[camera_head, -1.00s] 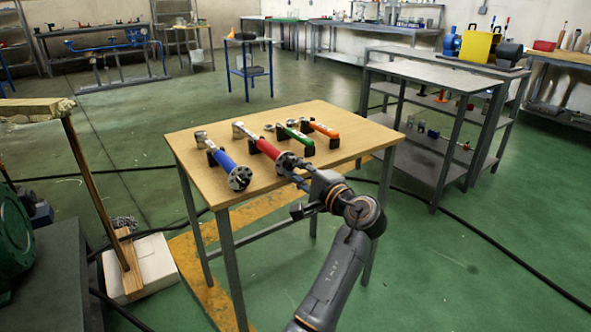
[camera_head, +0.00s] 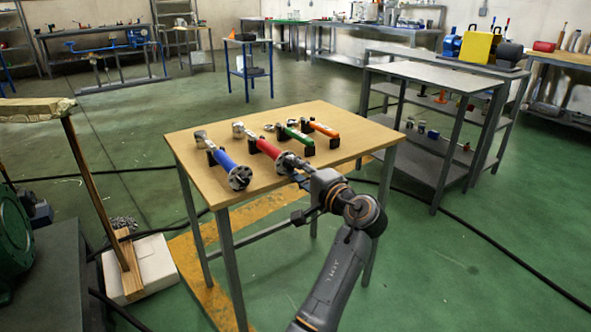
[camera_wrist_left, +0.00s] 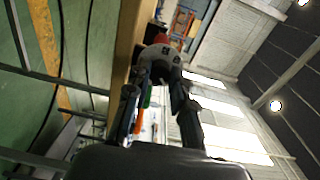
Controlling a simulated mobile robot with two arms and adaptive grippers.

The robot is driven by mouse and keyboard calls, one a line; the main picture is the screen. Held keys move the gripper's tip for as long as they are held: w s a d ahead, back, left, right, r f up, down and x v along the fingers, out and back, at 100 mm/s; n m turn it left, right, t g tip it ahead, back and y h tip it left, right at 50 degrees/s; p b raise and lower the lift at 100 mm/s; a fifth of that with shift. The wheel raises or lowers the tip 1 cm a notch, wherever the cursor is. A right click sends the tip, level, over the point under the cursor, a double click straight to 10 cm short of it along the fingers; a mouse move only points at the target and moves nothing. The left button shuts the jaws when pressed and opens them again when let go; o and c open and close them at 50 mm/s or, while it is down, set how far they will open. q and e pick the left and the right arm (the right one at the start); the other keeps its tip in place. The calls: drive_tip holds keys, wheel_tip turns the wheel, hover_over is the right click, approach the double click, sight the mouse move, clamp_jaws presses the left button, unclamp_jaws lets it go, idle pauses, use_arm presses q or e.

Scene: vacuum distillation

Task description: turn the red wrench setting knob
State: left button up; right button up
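The red wrench (camera_head: 262,148) lies on the wooden table with its round setting knob (camera_head: 284,162) at the near end, dark with grey. In the left wrist view the knob (camera_wrist_left: 160,62) shows as a pale disc with dark marks, and a bit of red (camera_wrist_left: 162,38) shows beyond it. My left gripper (camera_head: 294,172) is right at the knob. In the left wrist view its two fingers (camera_wrist_left: 159,82) are apart, with tips at either side of the knob. I cannot tell whether they touch it. My right gripper is in neither view.
A blue wrench (camera_head: 226,162) lies to the left on the table (camera_head: 200,182). A green wrench (camera_head: 296,134) and an orange wrench (camera_head: 322,128) lie to the right. A grey metal shelf table (camera_head: 435,78) stands further right. The green floor (camera_head: 470,260) in front is clear.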

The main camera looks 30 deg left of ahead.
use_arm(q)
drive_tip(key=o, duration=0.4)
wheel_tip(320, 180, up, 10)
drive_tip(key=shift+r, duration=0.1)
idle(0.4)
drive_tip(key=shift+f, duration=0.2)
